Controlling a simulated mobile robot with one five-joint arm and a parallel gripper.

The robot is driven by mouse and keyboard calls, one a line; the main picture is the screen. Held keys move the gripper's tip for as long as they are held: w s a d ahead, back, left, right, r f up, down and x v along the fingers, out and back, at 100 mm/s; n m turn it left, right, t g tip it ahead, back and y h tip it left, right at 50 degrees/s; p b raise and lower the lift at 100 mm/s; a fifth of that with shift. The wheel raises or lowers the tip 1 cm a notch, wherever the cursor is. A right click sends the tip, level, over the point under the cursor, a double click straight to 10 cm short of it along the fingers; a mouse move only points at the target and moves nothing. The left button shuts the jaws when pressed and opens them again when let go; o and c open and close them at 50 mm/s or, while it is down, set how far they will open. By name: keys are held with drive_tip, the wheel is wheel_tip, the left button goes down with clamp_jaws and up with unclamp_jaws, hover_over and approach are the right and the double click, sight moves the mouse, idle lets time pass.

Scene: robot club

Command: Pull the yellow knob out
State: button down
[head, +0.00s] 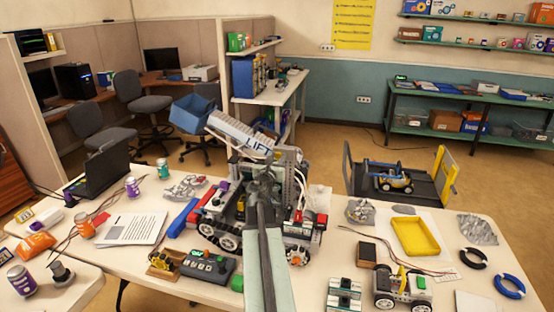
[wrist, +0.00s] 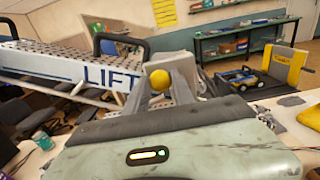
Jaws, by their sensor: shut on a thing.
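The yellow knob (wrist: 160,80) shows as a small round ball in the wrist view, between the two grey fingers of my gripper (wrist: 168,78). The fingers are shut on it. A white beam marked LIFT (wrist: 70,68) with a dark handle lies just behind and left of it. In the head view my arm reaches forward to the tracked robot (head: 222,212) on the table, with the LIFT beam (head: 240,134) tilted up over it. My gripper (head: 263,180) is there at the robot's middle. The knob is hidden behind my arm in that view.
The white table (head: 130,262) is crowded. A remote box (head: 208,266) and a blue block (head: 183,218) lie left of my arm. A yellow tray (head: 415,237) and a small wheeled robot (head: 403,288) are to the right.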

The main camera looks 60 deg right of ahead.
drive_tip(key=shift+a, duration=0.1)
idle(0.3)
drive_tip(key=v, duration=0.2)
drive_tip(key=shift+a, duration=0.3)
drive_tip(key=shift+d, duration=0.15)
drive_tip(key=c, duration=1.1)
unclamp_jaws()
